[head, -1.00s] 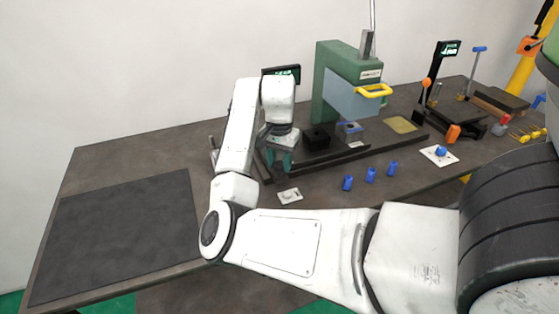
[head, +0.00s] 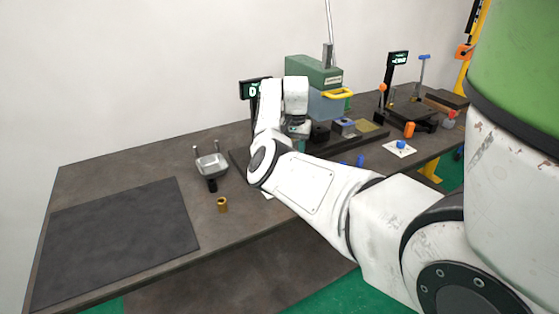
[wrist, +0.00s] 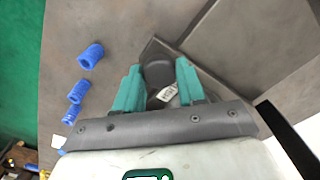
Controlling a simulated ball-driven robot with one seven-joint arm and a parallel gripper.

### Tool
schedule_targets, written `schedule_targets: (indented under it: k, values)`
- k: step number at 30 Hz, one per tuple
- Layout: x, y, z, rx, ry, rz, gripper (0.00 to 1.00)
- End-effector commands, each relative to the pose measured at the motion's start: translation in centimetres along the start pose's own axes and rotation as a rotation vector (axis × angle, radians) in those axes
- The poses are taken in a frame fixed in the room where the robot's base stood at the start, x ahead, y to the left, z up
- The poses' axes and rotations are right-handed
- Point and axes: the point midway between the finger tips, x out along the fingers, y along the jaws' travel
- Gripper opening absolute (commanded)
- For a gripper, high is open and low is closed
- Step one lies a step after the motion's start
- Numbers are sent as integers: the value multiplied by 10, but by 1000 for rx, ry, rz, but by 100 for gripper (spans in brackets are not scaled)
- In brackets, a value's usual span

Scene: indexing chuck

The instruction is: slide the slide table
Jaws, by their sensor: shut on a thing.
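The slide table shows in the head view as a black block (head: 319,133) and a blue-grey fixture (head: 343,126) on a long dark rail (head: 372,139). The fixture stands beneath the green press head. My gripper (head: 294,131) is at the left of the block, partly hidden by my own arm. In the wrist view its teal fingers (wrist: 159,82) are on either side of a dark knob (wrist: 158,69) that appears to belong to the slide table. A small white label (wrist: 167,93) shows between them. The contact with the knob is mostly hidden.
A green press (head: 311,72) with a yellow handle stands behind the rail. A yellow plate (head: 366,127) lies at the rail's right. A dark mat (head: 115,240) is clear.

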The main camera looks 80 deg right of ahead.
Motion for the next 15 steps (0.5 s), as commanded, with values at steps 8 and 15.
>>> schedule_targets:
  k: [8,15]
  values:
    - [0,27,-29,3,3,-1,0]
    - [0,38,-41,1,2,0,0]
